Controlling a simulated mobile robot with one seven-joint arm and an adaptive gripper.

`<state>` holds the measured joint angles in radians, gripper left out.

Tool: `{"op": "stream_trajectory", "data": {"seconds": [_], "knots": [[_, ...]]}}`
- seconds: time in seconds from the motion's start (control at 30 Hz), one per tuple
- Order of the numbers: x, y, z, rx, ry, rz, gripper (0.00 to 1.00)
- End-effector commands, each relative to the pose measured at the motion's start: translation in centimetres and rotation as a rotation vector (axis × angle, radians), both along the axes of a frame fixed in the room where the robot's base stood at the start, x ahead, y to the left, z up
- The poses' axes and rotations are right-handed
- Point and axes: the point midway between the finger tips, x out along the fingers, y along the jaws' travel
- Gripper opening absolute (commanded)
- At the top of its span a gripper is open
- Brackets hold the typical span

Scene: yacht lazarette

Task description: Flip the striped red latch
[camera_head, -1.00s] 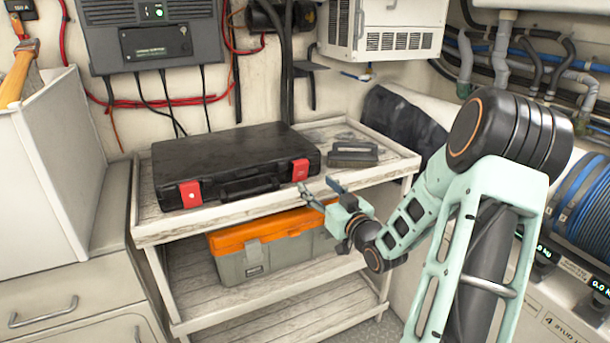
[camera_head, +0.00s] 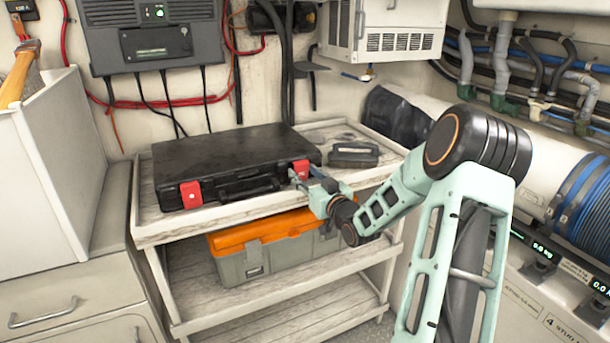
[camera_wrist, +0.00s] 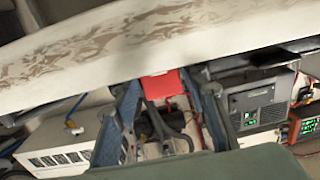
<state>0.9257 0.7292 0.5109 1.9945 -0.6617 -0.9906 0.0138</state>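A closed black case (camera_head: 235,156) lies on the top shelf of a cart, with two red latches on its front edge. The left latch (camera_head: 190,194) has a small pale mark. The right latch (camera_head: 300,168) is partly hidden by my gripper. I cannot make out stripes on either. My gripper (camera_head: 306,180) is open and empty, right at the right latch.
A dark handled tool (camera_head: 354,155) lies right of the case on the cart's top shelf (camera_head: 215,216). A grey toolbox with an orange lid (camera_head: 262,232) stands on the shelf below. A white bin (camera_head: 45,180) stands at the left.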

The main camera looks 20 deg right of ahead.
Motion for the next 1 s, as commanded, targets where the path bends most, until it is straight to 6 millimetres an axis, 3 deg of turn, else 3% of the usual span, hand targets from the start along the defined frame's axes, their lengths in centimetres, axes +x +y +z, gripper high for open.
{"op": "stream_trajectory", "data": {"seconds": [0.03, 0.23, 0.63, 1.0], "knots": [[0.0, 0.0, 0.0, 0.000, 0.000, 0.000, 0.32], [0.0, 0.0, 0.0, 0.000, 0.000, 0.000, 0.10], [0.6, 0.1, 1.4, -0.008, 0.135, 0.003, 0.10], [1.1, 0.1, 1.2, -0.012, 0.263, 0.002, 0.10]]}}
